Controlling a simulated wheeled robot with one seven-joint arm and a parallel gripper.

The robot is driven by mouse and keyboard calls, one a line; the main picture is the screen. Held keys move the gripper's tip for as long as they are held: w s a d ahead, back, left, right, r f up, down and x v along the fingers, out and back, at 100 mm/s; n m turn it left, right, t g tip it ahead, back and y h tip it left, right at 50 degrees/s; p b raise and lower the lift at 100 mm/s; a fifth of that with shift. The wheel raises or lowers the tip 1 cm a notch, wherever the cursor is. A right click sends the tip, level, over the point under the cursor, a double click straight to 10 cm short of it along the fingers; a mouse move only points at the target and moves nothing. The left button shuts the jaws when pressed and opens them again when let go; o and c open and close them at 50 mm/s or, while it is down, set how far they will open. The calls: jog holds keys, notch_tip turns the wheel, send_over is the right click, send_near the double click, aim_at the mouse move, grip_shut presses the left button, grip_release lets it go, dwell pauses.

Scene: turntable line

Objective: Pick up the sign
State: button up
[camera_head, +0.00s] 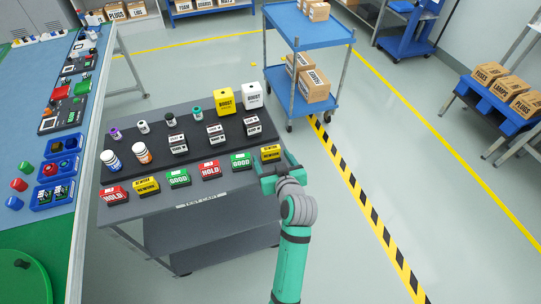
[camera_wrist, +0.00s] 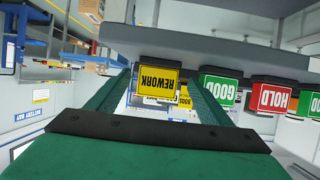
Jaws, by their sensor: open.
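Several small block signs stand in a row along the front of the grey test cart (camera_head: 210,207). They read HOLD, REWORK and GOOD. The yellow REWORK sign (camera_head: 271,153) is at the row's right end, and my gripper (camera_head: 276,168) is right at it. In the wrist view, where the lettering is upside down, this yellow sign (camera_wrist: 156,82) shows between the two green fingers of my open gripper (camera_wrist: 158,88). I cannot tell whether the fingers touch it. A green GOOD sign (camera_wrist: 219,88) and a red HOLD sign (camera_wrist: 272,97) stand beside it.
Behind the signs, the cart's black raised step holds white blocks (camera_head: 216,134), bottles (camera_head: 143,153) and a yellow BOOST box (camera_head: 226,101). A blue shelf cart (camera_head: 310,32) with cardboard boxes stands behind. A long workbench (camera_head: 80,145) is at left.

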aim_at(271, 156)
jog(key=shift+x, duration=1.75)
jog(key=shift+d, duration=0.15)
jog(key=c, duration=1.2)
jog(key=shift+o, duration=0.2)
